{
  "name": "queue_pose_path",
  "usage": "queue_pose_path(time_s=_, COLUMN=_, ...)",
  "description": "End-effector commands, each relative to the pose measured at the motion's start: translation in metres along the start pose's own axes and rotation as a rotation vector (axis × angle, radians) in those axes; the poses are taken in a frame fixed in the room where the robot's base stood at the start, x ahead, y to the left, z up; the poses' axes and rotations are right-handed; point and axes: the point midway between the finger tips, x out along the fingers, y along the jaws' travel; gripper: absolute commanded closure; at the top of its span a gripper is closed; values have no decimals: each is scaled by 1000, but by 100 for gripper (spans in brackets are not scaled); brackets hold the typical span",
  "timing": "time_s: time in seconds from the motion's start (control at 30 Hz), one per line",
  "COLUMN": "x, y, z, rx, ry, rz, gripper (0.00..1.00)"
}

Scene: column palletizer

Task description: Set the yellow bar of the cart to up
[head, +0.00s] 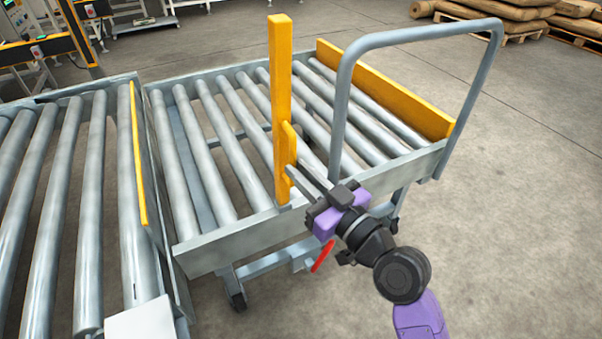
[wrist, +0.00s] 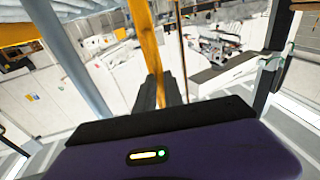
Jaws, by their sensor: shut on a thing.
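The cart (head: 225,245) is a grey roller-top frame with a tall push handle (head: 345,75). Its yellow bar (head: 281,90) stands upright at the near side edge, rising well above the rollers. A short yellow grip piece (head: 289,146) is on the bar's right side. My gripper (head: 291,176) reaches in from the lower right, its fingers shut at this grip piece. In the wrist view, my fingers (wrist: 158,96) close at the lower end of the yellow bar (wrist: 146,38). The exact contact is partly hidden by the fingers.
A roller conveyor (head: 60,190) with a yellow strip (head: 138,150) stands close to the cart's left. A yellow board (head: 385,90) edges the cart's far right side. A red lever (head: 322,256) hangs below the frame. Stacked sacks (head: 500,10) lie at the back right. Floor at right is clear.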

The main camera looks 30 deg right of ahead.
Motion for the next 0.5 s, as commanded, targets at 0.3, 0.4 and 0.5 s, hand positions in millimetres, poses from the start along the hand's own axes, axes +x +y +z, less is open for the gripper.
queue_pose_path(time_s=0.3, x=0, y=0, z=2, rx=0, ry=-4, rz=0, gripper=66)
queue_pose_path(time_s=0.4, x=0, y=0, z=1, rx=0, ry=-3, rz=0, gripper=66)
queue_pose_path(time_s=0.5, x=0, y=0, z=1, rx=0, ry=-3, rz=0, gripper=66)
